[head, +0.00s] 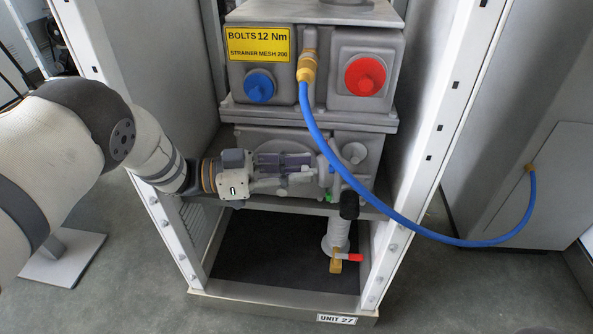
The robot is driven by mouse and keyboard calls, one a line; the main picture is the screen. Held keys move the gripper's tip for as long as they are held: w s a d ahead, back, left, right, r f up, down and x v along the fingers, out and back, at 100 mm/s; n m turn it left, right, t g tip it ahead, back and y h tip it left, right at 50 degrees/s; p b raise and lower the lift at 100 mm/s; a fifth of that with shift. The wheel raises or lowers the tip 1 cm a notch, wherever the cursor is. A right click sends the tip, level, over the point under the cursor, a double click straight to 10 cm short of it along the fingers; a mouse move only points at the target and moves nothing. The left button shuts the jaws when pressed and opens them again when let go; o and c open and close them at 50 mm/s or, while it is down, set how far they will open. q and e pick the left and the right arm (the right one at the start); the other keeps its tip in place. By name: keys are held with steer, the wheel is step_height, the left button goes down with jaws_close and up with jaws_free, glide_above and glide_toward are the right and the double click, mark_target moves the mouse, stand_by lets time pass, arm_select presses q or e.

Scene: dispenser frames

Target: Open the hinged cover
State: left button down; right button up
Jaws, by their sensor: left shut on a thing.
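The lower grey housing (366,172) sits in the frame under the upper unit, with a round boss (355,152) on its front. My left gripper (316,170) reaches across this front from the left. Its fingers are shut on a small part at the housing front, which looks like the hinged cover's edge or handle. The fingers and gripper body hide most of the cover, so its outline and hinge cannot be made out. My right gripper is not in view.
Above are a blue knob (260,86), a red knob (365,75) and a yellow label (258,44). A blue hose (350,184) hangs close to the fingertips and runs right. Below stands a black-topped cylinder (338,232) with a red-handled valve (346,257). White posts flank the opening.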

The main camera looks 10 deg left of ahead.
arm_select(q)
steer(key=shift+f, duration=0.1)
steer(key=c, duration=1.5)
jaws_free()
steer(key=shift+o, duration=0.2)
step_height(320, 180, up, 10)
steer(key=shift+r, duration=0.1)
